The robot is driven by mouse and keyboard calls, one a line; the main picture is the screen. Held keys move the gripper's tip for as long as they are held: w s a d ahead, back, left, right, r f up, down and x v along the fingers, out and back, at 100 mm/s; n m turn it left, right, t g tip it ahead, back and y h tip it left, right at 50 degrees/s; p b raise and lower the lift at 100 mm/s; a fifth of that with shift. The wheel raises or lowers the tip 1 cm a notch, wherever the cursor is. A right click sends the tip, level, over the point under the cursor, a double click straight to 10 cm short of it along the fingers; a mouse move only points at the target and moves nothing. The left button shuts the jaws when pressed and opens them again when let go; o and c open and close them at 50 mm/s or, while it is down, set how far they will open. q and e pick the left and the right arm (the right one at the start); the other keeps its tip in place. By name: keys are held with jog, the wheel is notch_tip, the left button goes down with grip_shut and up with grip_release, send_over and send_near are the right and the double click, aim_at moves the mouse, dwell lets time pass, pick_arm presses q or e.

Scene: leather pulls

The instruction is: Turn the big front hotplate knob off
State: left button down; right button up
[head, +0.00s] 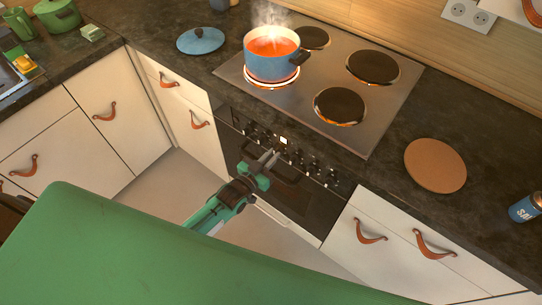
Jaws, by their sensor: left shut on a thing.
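The cooktop (318,73) is a steel plate with several dark round hotplates. A blue pot (270,68) of steaming orange-red food stands on the front left hotplate (271,84), whose rim glows orange. The front right hotplate (340,106) is bare. A row of small knobs (315,167) runs along the dark oven front below, with a small lit display (284,141) in its middle. My left gripper (274,156) is at this row, just below and left of the display, its fingers shut on a knob. The fingers hide the knob. My right gripper is not in view.
The oven door with its dark handle is below the knobs, partly behind my left arm. A blue lid (201,40) lies on the counter left of the cooktop. A round brown board (435,165) and a blue can (525,208) are on the right.

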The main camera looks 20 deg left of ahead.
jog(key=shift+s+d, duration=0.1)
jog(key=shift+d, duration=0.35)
pick_arm(q)
jog(key=c, duration=1.5)
grip_release()
jog(key=shift+o, duration=0.2)
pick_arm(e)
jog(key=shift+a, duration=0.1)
